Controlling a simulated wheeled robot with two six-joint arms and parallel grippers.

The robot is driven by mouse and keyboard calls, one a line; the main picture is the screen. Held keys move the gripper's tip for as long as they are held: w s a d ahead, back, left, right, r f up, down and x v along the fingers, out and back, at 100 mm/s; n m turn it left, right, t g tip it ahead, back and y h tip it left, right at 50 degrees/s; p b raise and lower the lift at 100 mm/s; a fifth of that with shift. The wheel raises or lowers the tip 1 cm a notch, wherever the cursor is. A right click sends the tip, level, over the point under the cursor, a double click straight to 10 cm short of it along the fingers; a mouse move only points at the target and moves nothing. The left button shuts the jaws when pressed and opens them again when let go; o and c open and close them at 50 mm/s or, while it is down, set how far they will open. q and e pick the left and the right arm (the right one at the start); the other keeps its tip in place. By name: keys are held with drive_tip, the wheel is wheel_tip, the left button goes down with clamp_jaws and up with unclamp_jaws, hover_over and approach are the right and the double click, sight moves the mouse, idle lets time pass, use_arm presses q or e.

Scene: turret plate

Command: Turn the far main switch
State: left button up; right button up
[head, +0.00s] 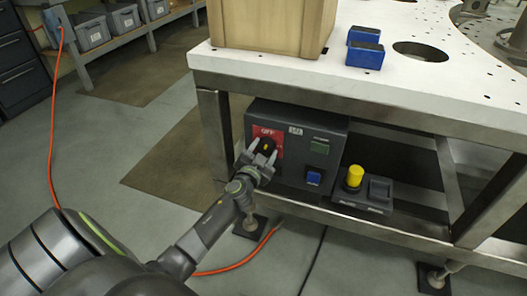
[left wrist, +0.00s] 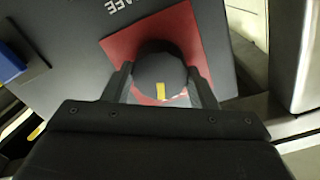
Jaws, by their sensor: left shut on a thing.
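The main switch (head: 266,146) is a dark round knob with a yellow mark, on a red plate (head: 267,132) reading "OFF" at the top. It sits on the front of a dark grey control box (head: 300,118) under the white table. My left gripper (head: 262,158) reaches it from the front, its fingers on either side of the knob. In the left wrist view the fingers are shut on the knob (left wrist: 160,72), and its yellow mark shows near the lower edge. My right gripper is not in view.
A yellow knob (head: 355,175) stands on a small unit to the right. A metal table leg (head: 214,130) rises close left of the box. An orange cable (head: 232,268) lies on the floor.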

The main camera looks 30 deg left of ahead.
use_arm(q)
drive_tip(key=m, duration=0.5)
drive_tip(key=shift+f+m, duration=0.1)
drive_tip(key=shift+m, duration=0.2)
drive_tip(key=shift+d+m, duration=0.1)
drive_tip(key=shift+m, duration=0.8)
drive_tip(key=m, duration=0.2)
drive_tip(key=shift+m, duration=0.3)
drive_tip(key=m+p, duration=0.1)
drive_tip(key=m, duration=0.2)
drive_tip(key=shift+m, duration=0.3)
drive_tip(key=shift+f, duration=0.1)
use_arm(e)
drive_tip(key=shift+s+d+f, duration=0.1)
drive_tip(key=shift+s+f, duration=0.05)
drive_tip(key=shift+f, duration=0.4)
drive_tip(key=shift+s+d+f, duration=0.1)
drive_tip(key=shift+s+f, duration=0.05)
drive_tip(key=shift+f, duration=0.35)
use_arm(q)
drive_tip(key=shift+m, duration=0.3)
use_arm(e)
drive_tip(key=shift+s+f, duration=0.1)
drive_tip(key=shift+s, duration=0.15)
